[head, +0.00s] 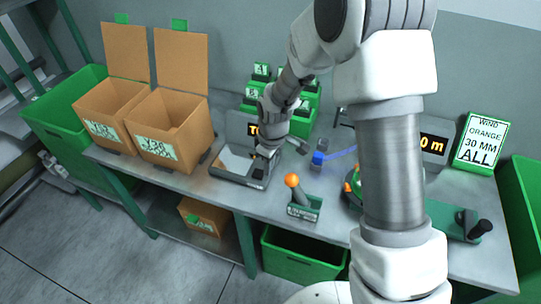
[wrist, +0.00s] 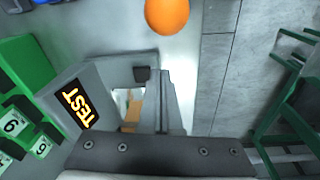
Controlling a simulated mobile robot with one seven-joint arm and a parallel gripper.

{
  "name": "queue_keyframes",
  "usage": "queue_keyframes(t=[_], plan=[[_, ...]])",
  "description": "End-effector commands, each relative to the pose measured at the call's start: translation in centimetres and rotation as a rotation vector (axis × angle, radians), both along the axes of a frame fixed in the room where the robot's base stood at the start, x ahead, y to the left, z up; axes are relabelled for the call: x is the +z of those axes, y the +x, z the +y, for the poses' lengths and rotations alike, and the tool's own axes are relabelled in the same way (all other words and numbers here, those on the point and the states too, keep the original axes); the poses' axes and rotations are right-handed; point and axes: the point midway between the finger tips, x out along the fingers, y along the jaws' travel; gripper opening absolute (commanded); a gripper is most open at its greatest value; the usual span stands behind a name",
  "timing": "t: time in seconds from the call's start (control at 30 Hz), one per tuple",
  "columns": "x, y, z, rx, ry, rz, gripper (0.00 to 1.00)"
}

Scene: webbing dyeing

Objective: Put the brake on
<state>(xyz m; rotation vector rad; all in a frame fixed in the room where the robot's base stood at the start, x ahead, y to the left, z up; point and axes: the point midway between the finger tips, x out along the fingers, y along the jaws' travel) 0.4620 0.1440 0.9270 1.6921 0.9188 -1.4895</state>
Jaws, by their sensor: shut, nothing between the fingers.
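A lever with an orange ball knob (head: 292,181) stands in a small green base (head: 306,208) near the front edge of the bench. The label on the base is too small to read, so I cannot confirm that this is the brake. The lever leans a little to the left. The orange knob also shows at the top of the wrist view (wrist: 167,14). My gripper (head: 260,168) is shut and empty, left of the lever and above the grey tester. It is apart from the knob.
The tester's TEST display (wrist: 79,104) is close to my gripper. Two open cardboard boxes (head: 166,130) stand on the left of the bench (head: 222,191). Green numbered bins (head: 306,105) are behind. A green crate (head: 300,258) is below the bench. A crank (head: 478,230) is at the right.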

Motion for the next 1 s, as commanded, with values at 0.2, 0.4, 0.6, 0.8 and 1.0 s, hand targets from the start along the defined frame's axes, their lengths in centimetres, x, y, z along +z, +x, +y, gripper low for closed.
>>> queue_keyframes(t=[0.2,0.4,0.6,0.8,1.0], plan=[[0.5,-1.4,-2.5,-0.003,-0.001,0.000,0.00],[0.7,-1.9,-3.3,-0.001,0.000,-0.001,0.00],[0.6,-2.0,-3.3,0.000,-0.001,-0.001,0.00],[0.7,-1.9,-3.4,-0.001,0.002,-0.001,0.00],[0.8,-1.5,-3.5,-0.003,0.017,-0.006,0.00]])
